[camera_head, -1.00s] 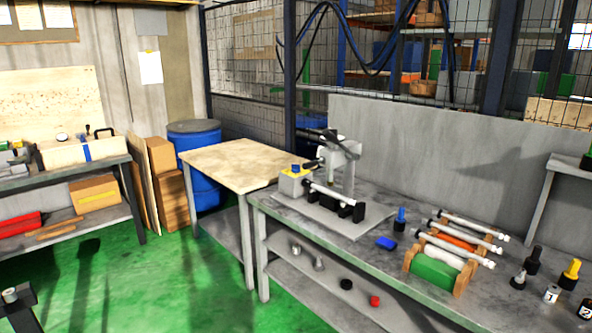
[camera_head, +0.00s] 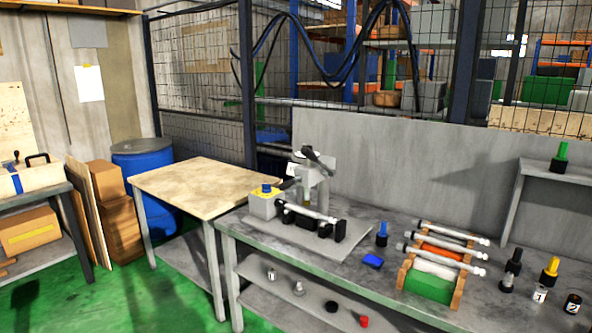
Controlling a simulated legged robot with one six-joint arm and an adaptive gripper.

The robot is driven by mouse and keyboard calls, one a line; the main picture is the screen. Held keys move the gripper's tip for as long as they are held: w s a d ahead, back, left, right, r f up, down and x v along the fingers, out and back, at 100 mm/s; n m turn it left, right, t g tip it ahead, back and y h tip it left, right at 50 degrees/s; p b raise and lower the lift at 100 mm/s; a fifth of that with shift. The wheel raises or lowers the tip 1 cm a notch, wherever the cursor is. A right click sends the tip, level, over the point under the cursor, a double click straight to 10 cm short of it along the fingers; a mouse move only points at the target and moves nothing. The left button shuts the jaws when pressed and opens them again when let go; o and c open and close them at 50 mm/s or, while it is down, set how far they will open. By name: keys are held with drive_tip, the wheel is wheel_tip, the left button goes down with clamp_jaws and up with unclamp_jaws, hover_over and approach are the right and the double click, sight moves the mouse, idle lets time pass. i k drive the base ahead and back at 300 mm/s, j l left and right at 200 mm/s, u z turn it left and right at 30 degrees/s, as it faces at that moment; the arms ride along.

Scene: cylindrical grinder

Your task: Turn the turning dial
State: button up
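The grinder (camera_head: 315,182) stands on a grey base plate (camera_head: 295,238) at the left part of the metal workbench (camera_head: 400,262). A light rod (camera_head: 306,210) lies across black supports at its front. A small pale box (camera_head: 263,205) with a yellow top and a blue knob (camera_head: 266,187) sits at its left end. This knob may be the turning dial; I cannot tell for sure at this size. A dark part (camera_head: 318,158) is on top of the grinder. My gripper is not in view, and nothing of mine touches the grinder.
A wood-topped table (camera_head: 205,188) adjoins the bench on the left, with a blue barrel (camera_head: 143,165) behind it. Green floor (camera_head: 115,300) is clear at lower left.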

sight(265, 187)
drive_tip(key=i+j+z, duration=0.1)
drive_tip(key=j, duration=0.25)
drive_tip(key=i+j+z, duration=0.1)
drive_tip(key=j, duration=0.25)
drive_tip(key=i+j+z, duration=0.1)
drive_tip(key=j, duration=0.25)
drive_tip(key=i+j+z, duration=0.1)
drive_tip(key=j, duration=0.3)
drive_tip(key=i+j+z, duration=0.3)
drive_tip(key=i+j, duration=0.7)
drive_tip(key=i, duration=0.2)
drive_tip(key=i+j+z, duration=0.3)
drive_tip(key=i+j, duration=0.75)
drive_tip(key=j, duration=0.2)
